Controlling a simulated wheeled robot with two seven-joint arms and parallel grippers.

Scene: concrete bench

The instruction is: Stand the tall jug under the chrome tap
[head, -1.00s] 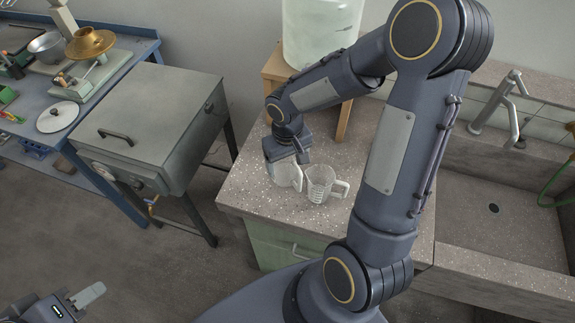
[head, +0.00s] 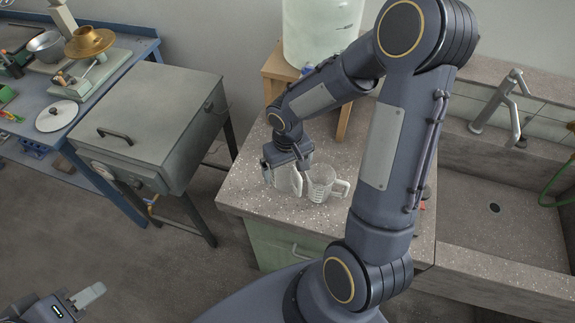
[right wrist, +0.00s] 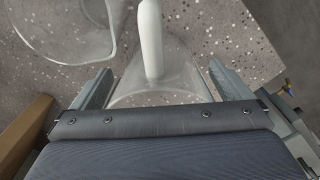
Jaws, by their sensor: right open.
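Two clear jugs stand close together on the speckled bench. One jug (head: 285,181) is at my right gripper (head: 287,167), which partly hides it. In the right wrist view this jug, with its white handle (right wrist: 151,42), lies between the two spread fingers of my right gripper (right wrist: 163,85). The other jug (head: 320,184) has measuring marks and a handle to the right; it also shows in the right wrist view (right wrist: 65,28). I cannot tell which is taller. The chrome tap (head: 505,98) rises behind the sink at right. My left gripper (head: 88,295) is at the lower left, partly cut off.
The sink basin (head: 490,235) is empty, with a drain in its floor. A large translucent container (head: 322,30) stands on a wooden stand (head: 275,72) behind the jugs. A green hose (head: 560,185) hangs at the far right. My right arm hides part of the bench.

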